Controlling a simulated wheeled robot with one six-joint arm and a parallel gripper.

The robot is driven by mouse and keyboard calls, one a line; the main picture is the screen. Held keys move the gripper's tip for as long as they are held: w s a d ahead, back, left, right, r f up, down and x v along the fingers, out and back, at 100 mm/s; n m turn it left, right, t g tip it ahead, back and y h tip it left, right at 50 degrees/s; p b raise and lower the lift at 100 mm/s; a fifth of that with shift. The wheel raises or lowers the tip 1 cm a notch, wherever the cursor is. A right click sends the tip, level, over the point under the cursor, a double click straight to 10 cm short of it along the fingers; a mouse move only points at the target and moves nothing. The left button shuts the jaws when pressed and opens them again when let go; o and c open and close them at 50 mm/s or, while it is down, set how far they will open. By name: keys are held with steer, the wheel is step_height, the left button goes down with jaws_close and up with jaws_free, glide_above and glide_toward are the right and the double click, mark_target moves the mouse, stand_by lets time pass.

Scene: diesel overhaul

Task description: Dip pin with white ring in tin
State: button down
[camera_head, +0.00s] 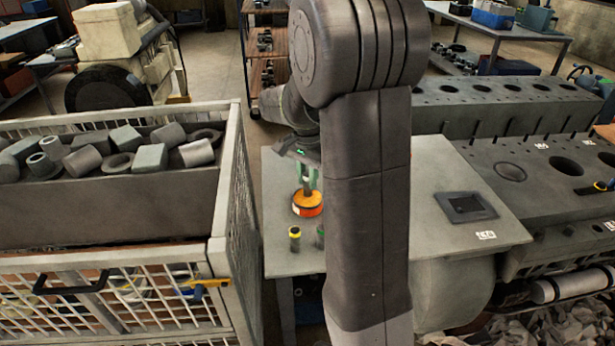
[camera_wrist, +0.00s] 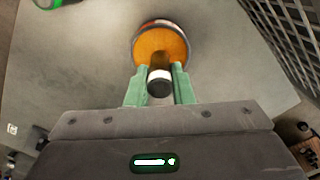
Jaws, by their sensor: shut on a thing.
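My gripper (camera_wrist: 160,88) has green fingers shut on a dark pin with a white ring (camera_wrist: 159,82). The ring shows near the pin's end facing the wrist camera. The tin (camera_head: 307,203) is round, with an orange top or contents, and stands on the grey table. It also shows in the wrist view (camera_wrist: 168,42), just beyond the fingertips. The pin's far end overlaps the orange; I cannot tell whether it touches or is inside. In the head view my gripper (camera_head: 308,180) is directly above the tin, partly hidden by my arm.
A yellow-ringed pin (camera_head: 295,239) and a green-ringed pin (camera_head: 320,238) stand in front of the tin. A mesh crate (camera_head: 233,190) with metal parts borders the table on the left.

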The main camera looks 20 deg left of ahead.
mark_target(307, 173)
steer(key=shift+f, duration=0.6)
stand_by(1.3)
steer(key=shift+r+p, duration=2.6)
steer(key=shift+r, duration=1)
